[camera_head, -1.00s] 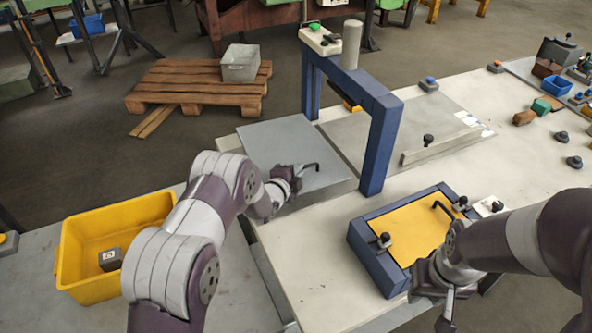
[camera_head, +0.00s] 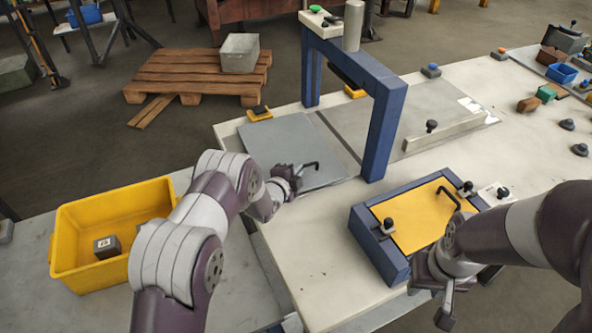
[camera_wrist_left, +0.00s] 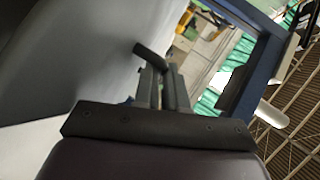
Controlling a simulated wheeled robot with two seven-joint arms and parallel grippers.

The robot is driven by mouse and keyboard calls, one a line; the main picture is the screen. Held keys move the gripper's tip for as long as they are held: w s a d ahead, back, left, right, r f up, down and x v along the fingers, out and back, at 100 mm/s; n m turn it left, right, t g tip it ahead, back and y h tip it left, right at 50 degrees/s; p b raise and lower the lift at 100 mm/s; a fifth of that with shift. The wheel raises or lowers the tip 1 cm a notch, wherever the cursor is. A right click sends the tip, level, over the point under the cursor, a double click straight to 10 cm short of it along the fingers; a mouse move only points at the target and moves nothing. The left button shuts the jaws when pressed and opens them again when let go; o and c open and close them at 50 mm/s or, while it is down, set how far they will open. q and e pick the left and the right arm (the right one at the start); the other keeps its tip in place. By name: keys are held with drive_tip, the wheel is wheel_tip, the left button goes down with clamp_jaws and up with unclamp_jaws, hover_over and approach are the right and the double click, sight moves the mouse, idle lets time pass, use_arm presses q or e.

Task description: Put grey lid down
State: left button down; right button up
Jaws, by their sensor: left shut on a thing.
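The grey lid (camera_head: 288,142) is a flat square plate at the left of the white table, left of the blue gantry, in the head view. It looks level and close to the table top; I cannot tell whether it touches. My left gripper (camera_head: 294,178) is shut on its dark bent handle (camera_head: 311,166) at the near side. In the left wrist view the closed fingers (camera_wrist_left: 163,88) meet the handle (camera_wrist_left: 149,56), with the lid's grey face (camera_wrist_left: 85,45) filling the left. My right gripper (camera_head: 440,292) is at the near side of the blue-framed box; its fingers are unclear.
A blue gantry (camera_head: 383,130) stands just right of the lid. The blue box (camera_head: 375,250) has a yellow lid (camera_head: 415,215). A yellow bin (camera_head: 75,222) holds a dark cube (camera_head: 106,246).

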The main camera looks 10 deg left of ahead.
use_arm(q)
drive_tip(key=shift+f, duration=0.15)
drive_tip(key=c, duration=1.1)
unclamp_jaws()
drive_tip(key=shift+s, duration=0.1)
